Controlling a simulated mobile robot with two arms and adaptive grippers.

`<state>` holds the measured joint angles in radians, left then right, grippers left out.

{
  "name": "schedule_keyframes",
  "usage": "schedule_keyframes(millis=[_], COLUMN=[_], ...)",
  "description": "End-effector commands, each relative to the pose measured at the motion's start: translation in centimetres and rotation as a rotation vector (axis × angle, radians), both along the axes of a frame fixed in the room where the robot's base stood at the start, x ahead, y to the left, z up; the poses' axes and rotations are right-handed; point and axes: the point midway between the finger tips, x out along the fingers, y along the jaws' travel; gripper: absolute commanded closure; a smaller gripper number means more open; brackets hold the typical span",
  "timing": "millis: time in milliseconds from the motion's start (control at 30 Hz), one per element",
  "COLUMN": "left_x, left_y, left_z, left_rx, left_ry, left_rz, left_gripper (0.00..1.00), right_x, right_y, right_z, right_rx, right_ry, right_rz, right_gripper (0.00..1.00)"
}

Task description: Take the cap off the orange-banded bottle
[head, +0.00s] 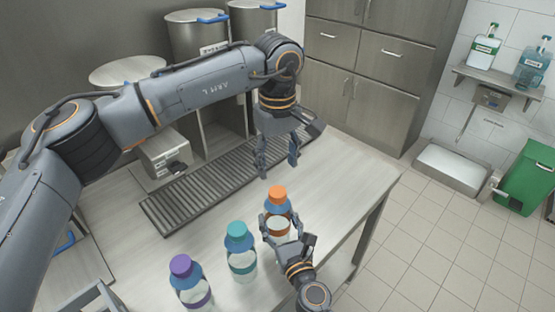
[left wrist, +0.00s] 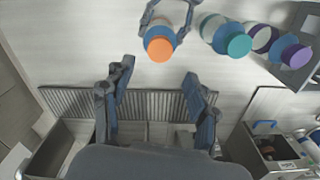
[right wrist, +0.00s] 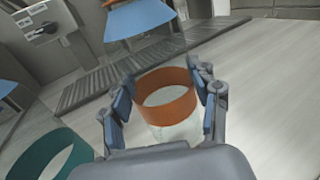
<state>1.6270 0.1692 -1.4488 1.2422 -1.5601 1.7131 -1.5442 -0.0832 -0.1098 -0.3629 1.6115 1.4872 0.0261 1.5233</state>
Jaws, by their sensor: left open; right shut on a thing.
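The orange-banded bottle (head: 278,230) stands upright on the table with its orange cap (head: 277,193) on. The cap also shows from above in the left wrist view (left wrist: 159,49). My right gripper (head: 277,228) is shut on the bottle's body; in the right wrist view its fingers lie on both sides of the orange band (right wrist: 167,96). My left gripper (head: 277,168) is open and empty, pointing down above the table, behind the bottle and apart from the cap. In the left wrist view its two fingers (left wrist: 157,108) have only the table and grating between them.
A teal-capped bottle (head: 240,255) and a purple-capped bottle (head: 189,284) stand to the left of the orange one. A dark grating (head: 200,190) runs along the back of the table. The table's right part (head: 355,185) is clear.

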Motion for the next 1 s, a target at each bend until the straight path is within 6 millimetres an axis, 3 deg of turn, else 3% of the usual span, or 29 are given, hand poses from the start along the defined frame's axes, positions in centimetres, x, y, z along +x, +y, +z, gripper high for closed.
schedule_keyframes(millis=[200, 367, 567, 1000], left_x=[0.0, 0.1, 0.0, 0.0], left_y=[0.0, 0.0, 0.0, 0.0], left_z=[0.0, 0.0, -1.2, -7.3], left_rx=[0.0, 0.0, 0.0, 0.0], left_ry=[0.0, 0.0, 0.001, 0.0], left_rz=[-0.34, -0.478, -0.523, -0.52], left_gripper=[0.42, 0.42, 0.42, 0.42], right_x=[0.0, 0.0, 0.0, 0.0], right_y=[0.0, 0.0, 0.0, 0.0], right_z=[-0.1, -0.1, -0.1, -0.1], right_rx=[0.0, 0.0, 0.0, 0.0], right_ry=[0.001, 0.001, 0.001, 0.001], right_rz=[0.0, 0.0, 0.0, 0.0], right_gripper=[1.0, 1.0, 1.0, 1.0])
